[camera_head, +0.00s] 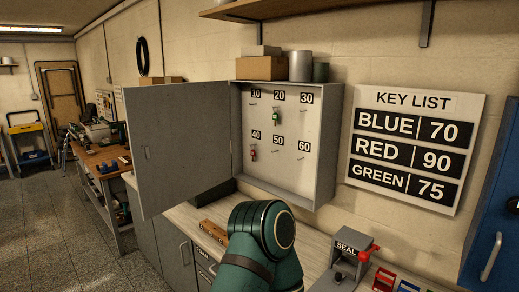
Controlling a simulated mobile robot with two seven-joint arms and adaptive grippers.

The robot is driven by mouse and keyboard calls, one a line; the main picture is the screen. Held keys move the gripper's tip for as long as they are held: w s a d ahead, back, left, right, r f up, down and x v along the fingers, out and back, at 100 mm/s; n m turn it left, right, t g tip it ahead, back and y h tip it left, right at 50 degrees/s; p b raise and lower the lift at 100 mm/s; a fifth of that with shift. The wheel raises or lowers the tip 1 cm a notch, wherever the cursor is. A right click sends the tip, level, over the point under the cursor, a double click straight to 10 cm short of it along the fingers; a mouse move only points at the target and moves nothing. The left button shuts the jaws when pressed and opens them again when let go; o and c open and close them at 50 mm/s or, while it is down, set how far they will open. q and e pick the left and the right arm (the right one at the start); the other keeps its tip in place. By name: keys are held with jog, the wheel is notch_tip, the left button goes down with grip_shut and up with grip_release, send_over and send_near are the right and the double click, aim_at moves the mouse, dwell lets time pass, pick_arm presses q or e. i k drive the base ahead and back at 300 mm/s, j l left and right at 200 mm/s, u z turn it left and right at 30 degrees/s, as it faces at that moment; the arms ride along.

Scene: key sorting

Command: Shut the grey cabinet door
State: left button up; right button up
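The grey key cabinet (325,165) is mounted on the wall at the centre. Its grey door (180,142) stands wide open, swung out to the left on its left-hand hinges. Inside are numbered hooks from 10 to 60. A green key (276,118) hangs under 20 and a red key (253,153) under 40. A green arm link of mine rises from the bottom centre, in front of the counter below the cabinet. Neither gripper shows, and nothing is seen touching the door.
A cardboard box (261,68) and cans (300,66) sit on the cabinet top. The counter (205,212) runs below, with a grey SEAL device (345,257) with a red handle at right. A key list sign (414,147) hangs right of the cabinet, near a blue cabinet (490,220).

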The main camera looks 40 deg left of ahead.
aim_at(185, 128)
jog(key=j, duration=1.3)
jog(key=j+u, duration=0.1)
jog(key=j, duration=1.2)
jog(key=i+j, duration=0.1)
jog(key=j, duration=1.15)
jog(key=i+j, duration=0.15)
jog(key=j, duration=0.15)
jog(key=i+j+z, duration=0.1)
jog(key=j, duration=0.2)
jog(key=i+j, duration=0.2)
jog(key=k+j+z, duration=0.1)
jog(key=k, duration=0.2)
jog(key=j, duration=0.05)
